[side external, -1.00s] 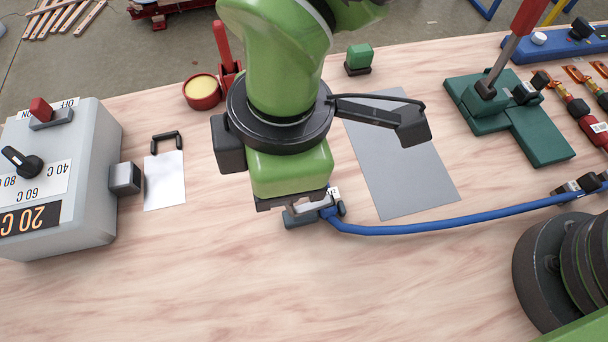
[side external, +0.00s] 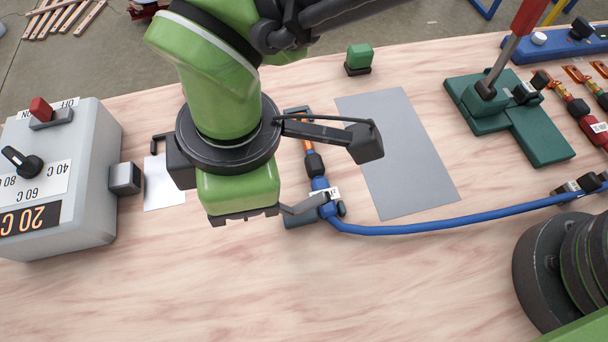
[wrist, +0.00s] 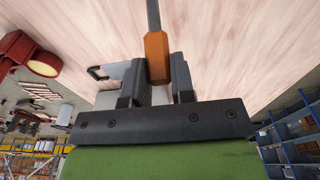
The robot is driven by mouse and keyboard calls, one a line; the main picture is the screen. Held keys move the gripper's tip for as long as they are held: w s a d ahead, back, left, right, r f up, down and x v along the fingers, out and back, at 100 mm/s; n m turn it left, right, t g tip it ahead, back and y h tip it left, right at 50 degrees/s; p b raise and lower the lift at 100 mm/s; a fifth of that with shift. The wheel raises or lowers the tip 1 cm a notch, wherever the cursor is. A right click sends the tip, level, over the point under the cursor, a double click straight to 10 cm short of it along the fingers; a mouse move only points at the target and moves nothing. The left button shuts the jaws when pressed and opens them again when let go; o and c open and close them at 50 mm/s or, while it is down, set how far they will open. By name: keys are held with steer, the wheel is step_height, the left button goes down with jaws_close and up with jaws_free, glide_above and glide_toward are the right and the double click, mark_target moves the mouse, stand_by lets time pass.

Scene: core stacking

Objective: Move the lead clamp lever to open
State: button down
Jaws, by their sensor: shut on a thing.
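The lead clamp (side external: 304,213) is a grey block with a blue fitting at the left end of the blue lead (side external: 430,227). In the wrist view, the lever (wrist: 155,56) is a grey rod with an orange end. My gripper (wrist: 157,85) is shut on that orange end, one dark finger on each side. In the side external view, my gripper's body stands just left of the clamp, and its fingertips and the orange grip are hidden beneath it. The lever's angle cannot be read clearly there.
A grey control box (side external: 60,185) stands at the left, with a white sheet (side external: 160,185) beside it. A grey mat (side external: 398,150) lies right of the clamp. A green fixture (side external: 515,120) and a dark reel (side external: 565,270) stand at the right. The front table is clear.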

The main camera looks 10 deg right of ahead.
steer(key=shift+a+f, duration=0.25)
steer(key=shift+a, duration=0.3)
steer(key=shift+a+f, duration=0.2)
steer(key=shift+a, duration=0.35)
steer(key=shift+a+f, duration=1.05)
steer(key=shift+f, duration=0.1)
steer(key=c, duration=0.9)
jaws_free()
steer(key=r, duration=0.6)
steer(key=d+r, duration=0.1)
steer(key=r, duration=0.3)
steer(key=shift+d, duration=0.1)
